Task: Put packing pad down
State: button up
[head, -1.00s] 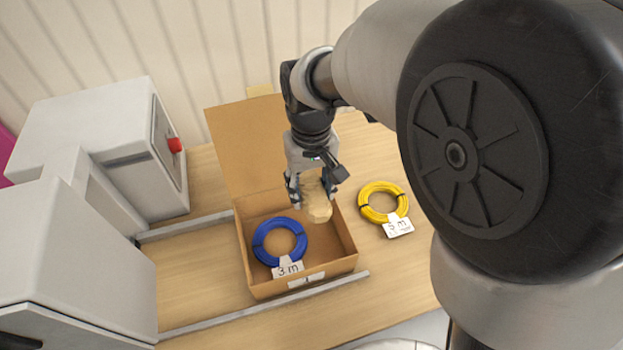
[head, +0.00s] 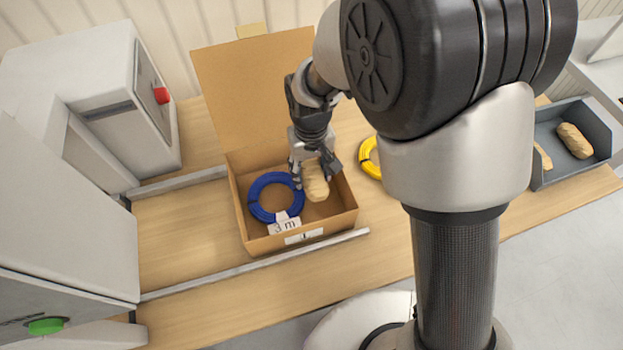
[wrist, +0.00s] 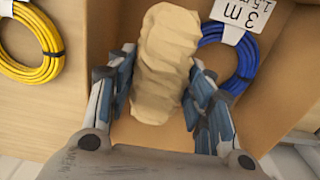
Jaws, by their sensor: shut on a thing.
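The tan, crumpled packing pad (head: 316,183) is between the fingers of my gripper (head: 312,176). My gripper is shut on it, inside the open cardboard box (head: 241,212), on the box's right side. In the wrist view the pad (wrist: 163,62) stands upright in the picture between the two fingers (wrist: 160,95), beside the blue cable reel. I cannot tell whether the pad touches the box floor. The blue cable reel (head: 256,207) with a "3 m" tag (head: 285,226) lies in the left of the box.
A yellow cable reel (head: 368,158) lies on the table right of the box, partly hidden by my arm. A grey tray (head: 545,178) at the far right holds more pads (head: 573,140). Metal rails (head: 255,263) run beside the box. Grey machines (head: 65,215) stand at left.

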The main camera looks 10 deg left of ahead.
aim_at(311, 181)
jog(key=shift+f+b, duration=0.65)
jog(key=shift+f, duration=1.5)
jog(key=shift+f, duration=0.1)
jog(key=shift+f, duration=0.3)
jog(key=o, duration=0.9)
jog(key=shift+r, duration=0.15)
notch_tip(311, 181, up, 12)
jog(key=p, duration=0.3)
jog(key=shift+r+p, duration=0.25)
jog(key=shift+p, duration=0.05)
